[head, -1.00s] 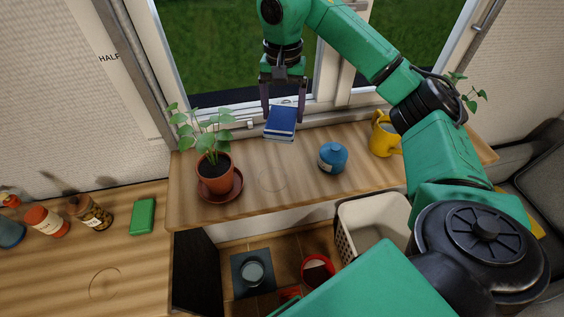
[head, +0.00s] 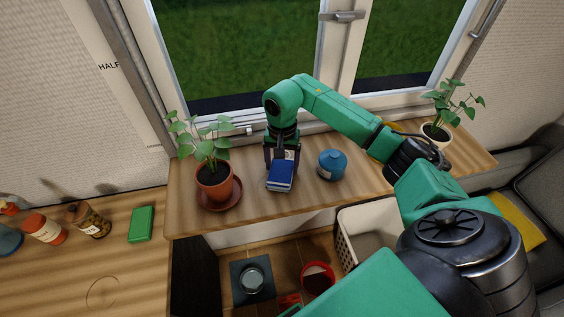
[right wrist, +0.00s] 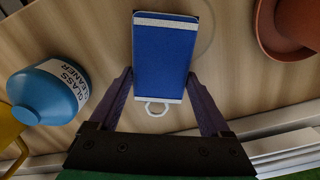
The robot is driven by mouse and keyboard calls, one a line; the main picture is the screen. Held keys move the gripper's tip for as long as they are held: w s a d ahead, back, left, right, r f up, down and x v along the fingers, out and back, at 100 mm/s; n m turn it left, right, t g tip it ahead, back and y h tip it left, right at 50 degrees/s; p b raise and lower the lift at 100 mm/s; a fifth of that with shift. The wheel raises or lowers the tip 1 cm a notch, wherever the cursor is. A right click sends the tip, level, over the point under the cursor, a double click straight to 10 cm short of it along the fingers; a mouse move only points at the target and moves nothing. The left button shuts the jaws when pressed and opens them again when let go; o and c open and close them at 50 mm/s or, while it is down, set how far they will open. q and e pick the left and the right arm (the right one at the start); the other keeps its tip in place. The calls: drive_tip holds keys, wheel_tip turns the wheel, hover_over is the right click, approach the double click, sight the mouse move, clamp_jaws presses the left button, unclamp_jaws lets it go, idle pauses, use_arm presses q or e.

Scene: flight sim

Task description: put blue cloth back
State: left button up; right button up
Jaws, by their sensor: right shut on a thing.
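The blue cloth (head: 281,176) is a folded dark blue block with white bands at its ends. In the right wrist view the cloth (right wrist: 165,58) lies between the two fingers, with a small white loop at its near end. My right gripper (head: 281,157) points down over the wooden window shelf (head: 330,195) and is shut on the cloth. The cloth is at or just above the shelf top; I cannot tell if it touches. My left gripper is not in view.
A potted plant (head: 214,182) stands left of the cloth and a blue glass cleaner bottle (head: 331,165) right of it. A yellow mug, partly hidden, and a second plant (head: 437,130) are farther right. A white basket (head: 350,238) is below. A green block (head: 141,224) lies on the left counter.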

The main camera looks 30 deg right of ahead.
sight(282, 166)
drive_tip(key=o, duration=0.9)
drive_tip(key=shift+f, duration=0.1)
drive_tip(key=shift+o, duration=1.3)
drive_tip(key=shift+r, duration=0.5)
wheel_tip(282, 166, up, 11)
drive_tip(key=b, duration=0.2)
drive_tip(key=shift+r, duration=0.2)
